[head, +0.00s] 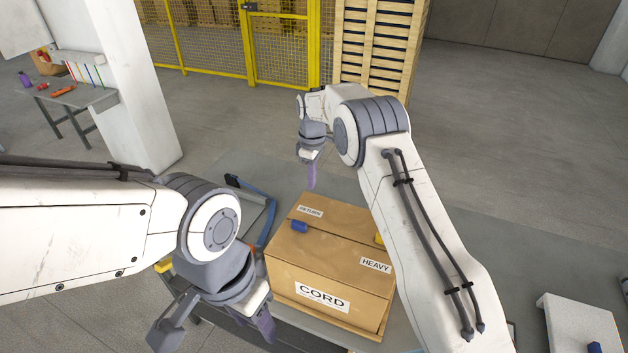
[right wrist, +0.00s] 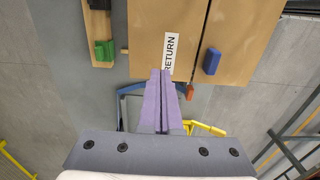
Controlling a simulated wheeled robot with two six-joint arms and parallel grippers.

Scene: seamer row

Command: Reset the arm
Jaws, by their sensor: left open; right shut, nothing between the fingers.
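My left arm comes in from the left in the head view. Its gripper (head: 215,328) is open and empty, low in front of the cardboard box and to its left. My right arm rises from the lower right and bends over the box. Its gripper (head: 311,178) points down near the box's far side, with its purple fingers together. In the right wrist view the closed fingertips (right wrist: 161,73) appear in front of the RETURN label, with nothing between them. Whether they touch the box cannot be told.
The cardboard box (head: 325,258) carries labels CORD, HEAVY and RETURN. A blue block (head: 299,227) lies on its top. A green block (right wrist: 104,50) shows beside the box. A white pillar (head: 135,80) and grey table (head: 78,97) stand left. Open floor (head: 500,120) lies right.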

